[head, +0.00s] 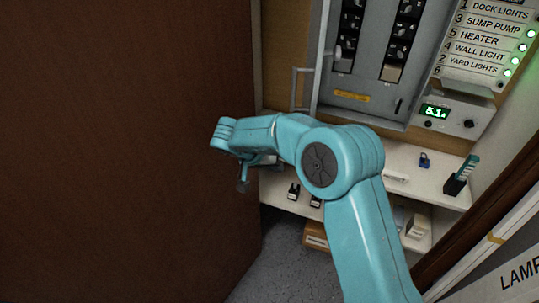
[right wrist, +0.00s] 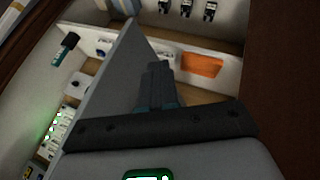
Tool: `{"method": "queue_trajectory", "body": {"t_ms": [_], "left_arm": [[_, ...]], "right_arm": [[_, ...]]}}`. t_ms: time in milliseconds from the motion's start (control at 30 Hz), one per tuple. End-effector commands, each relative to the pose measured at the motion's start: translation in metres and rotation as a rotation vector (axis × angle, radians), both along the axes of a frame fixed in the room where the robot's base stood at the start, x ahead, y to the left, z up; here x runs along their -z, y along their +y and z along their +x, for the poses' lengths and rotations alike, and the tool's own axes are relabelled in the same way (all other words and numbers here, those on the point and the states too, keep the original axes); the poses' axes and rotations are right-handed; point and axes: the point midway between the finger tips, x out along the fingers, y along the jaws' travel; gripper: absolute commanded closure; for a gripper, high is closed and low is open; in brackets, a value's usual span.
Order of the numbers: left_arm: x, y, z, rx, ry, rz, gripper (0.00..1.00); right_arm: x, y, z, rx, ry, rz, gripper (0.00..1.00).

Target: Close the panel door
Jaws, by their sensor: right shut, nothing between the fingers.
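The grey electrical panel (head: 415,65) hangs on the back wall in the head view, its breakers exposed. Its panel door (head: 320,45) stands open at the panel's left side, seen nearly edge-on, with a bar handle (head: 296,88). In the right wrist view a flat grey plate, apparently the panel door (right wrist: 118,68), stands just left of the fingers. My right gripper (head: 243,184) is below and left of the door, partly hidden by my own wrist. Its fingers (right wrist: 158,72) are together and empty; whether they touch the plate I cannot tell. My left gripper is not in view.
A large brown surface (head: 120,150) fills the left side. A white shelf (head: 395,160) below the panel carries small items, including a teal-handled tool (head: 464,174). A labelled list with green lights (head: 490,45) and a display box (head: 448,115) are at right. An orange item (right wrist: 202,65) lies beyond the fingers.

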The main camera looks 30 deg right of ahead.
Motion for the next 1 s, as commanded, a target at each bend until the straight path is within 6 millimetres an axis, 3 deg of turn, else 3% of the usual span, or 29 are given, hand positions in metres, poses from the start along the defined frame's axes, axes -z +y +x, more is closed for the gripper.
{"method": "queue_trajectory", "body": {"t_ms": [100,400,1000], "left_arm": [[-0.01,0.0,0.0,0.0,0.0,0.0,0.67],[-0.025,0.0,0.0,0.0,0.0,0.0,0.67],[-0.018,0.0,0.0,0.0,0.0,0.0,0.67]], "right_arm": [[0.018,-0.016,0.0,0.001,0.005,0.0,1.0],[0.016,-0.047,-0.02,0.0,0.001,0.001,1.0],[0.019,-0.054,-0.023,-0.016,0.0,0.001,1.0]]}}
